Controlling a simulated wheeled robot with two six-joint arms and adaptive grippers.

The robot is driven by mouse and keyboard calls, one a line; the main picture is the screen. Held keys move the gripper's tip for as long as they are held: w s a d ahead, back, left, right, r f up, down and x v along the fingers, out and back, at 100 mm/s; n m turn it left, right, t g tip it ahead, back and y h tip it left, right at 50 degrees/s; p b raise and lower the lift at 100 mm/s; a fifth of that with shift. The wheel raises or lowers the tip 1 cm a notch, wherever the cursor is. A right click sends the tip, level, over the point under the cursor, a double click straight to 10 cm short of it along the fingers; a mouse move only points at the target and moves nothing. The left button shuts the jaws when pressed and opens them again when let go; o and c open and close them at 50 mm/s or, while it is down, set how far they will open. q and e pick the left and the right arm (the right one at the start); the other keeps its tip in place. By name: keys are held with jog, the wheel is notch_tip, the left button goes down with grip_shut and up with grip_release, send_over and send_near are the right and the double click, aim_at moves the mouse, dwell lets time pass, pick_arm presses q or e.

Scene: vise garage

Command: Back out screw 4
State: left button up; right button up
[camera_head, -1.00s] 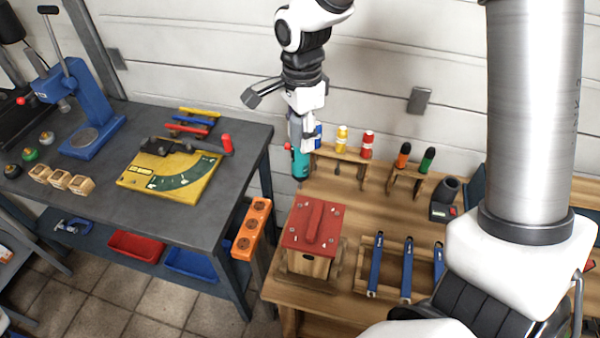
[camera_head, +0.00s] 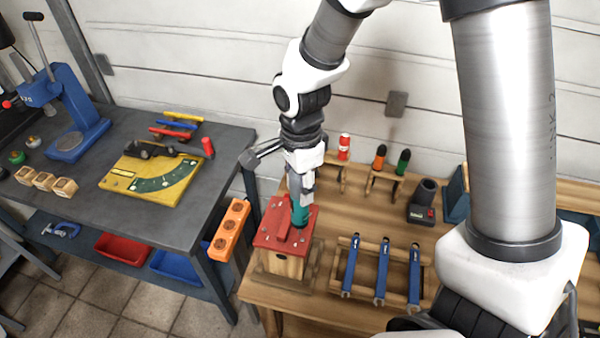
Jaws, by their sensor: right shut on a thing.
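A wooden box with a red lid (camera_head: 274,226) sits on the wooden workbench (camera_head: 333,218). The lid has a raised red bar across its middle, and small pale screw heads show near its corners. I cannot tell which one is screw 4. My right gripper (camera_head: 303,190) is shut on a teal driver (camera_head: 299,213), which points down over the far right part of the lid. The driver's tip and the screw under it are hidden, so I cannot tell whether they touch. My left gripper is not in view.
Blue wrenches (camera_head: 381,272) lie on a wooden rack right of the box. Screwdrivers (camera_head: 380,158) stand in holders behind. An orange block (camera_head: 230,230) hangs at the left table's edge. The left table holds a yellow gauge plate (camera_head: 155,178) and a blue press (camera_head: 72,115).

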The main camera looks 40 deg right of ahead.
jog(key=shift+s+d, duration=0.35)
jog(key=shift+s, duration=0.45)
jog(key=shift+w+a+f, duration=0.35)
jog(key=shift+w+f, duration=0.05)
jog(key=shift+w, duration=0.25)
jog(key=shift+f, duration=0.2)
jog(key=shift+s+d, duration=0.2)
jog(key=shift+s, duration=0.05)
jog(key=shift+w+a, duration=0.1)
